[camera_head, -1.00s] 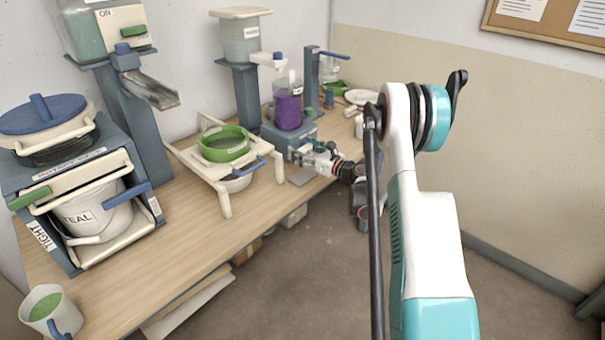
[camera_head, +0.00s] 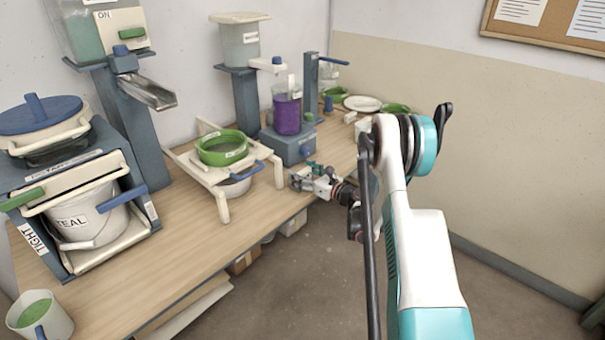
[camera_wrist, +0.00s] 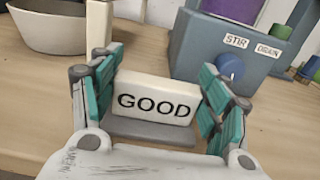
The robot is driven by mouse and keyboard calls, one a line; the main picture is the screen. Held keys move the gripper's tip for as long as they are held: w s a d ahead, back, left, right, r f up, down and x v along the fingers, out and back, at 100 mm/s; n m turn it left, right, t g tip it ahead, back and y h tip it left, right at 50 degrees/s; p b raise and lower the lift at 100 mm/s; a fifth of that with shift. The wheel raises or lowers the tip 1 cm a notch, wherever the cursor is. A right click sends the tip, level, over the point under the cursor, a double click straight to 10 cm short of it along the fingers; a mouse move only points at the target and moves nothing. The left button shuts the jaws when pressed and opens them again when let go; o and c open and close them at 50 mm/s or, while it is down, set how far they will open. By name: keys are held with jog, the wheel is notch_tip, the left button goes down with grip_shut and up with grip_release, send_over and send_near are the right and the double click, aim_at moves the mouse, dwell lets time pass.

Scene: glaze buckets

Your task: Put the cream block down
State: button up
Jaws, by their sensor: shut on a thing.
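The cream block (camera_wrist: 155,98) carries the word GOOD and sits between my gripper's teal-padded fingers in the wrist view. My gripper (camera_wrist: 158,105) is shut on it, one finger at each end. A flat grey plate (camera_wrist: 150,131) shows just below the block; I cannot tell whether the block touches it. In the head view my gripper (camera_head: 303,178) is over the front edge of the wooden table (camera_head: 180,225), and the block is too small to make out there.
Behind the block stands the blue stirrer box (camera_wrist: 228,50) with a knob and a purple container (camera_head: 287,115). Left of my gripper are the cream stand (camera_head: 225,202) with a green ring sieve (camera_head: 222,148) and a bowl (camera_wrist: 50,28). Bare tabletop lies around the grey plate.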

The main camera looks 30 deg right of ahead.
jog(key=o, duration=1)
jog(key=shift+f, duration=0.1)
jog(key=shift+o, duration=0.2)
jog(key=p+v, duration=0.1)
jog(key=v, duration=1.1)
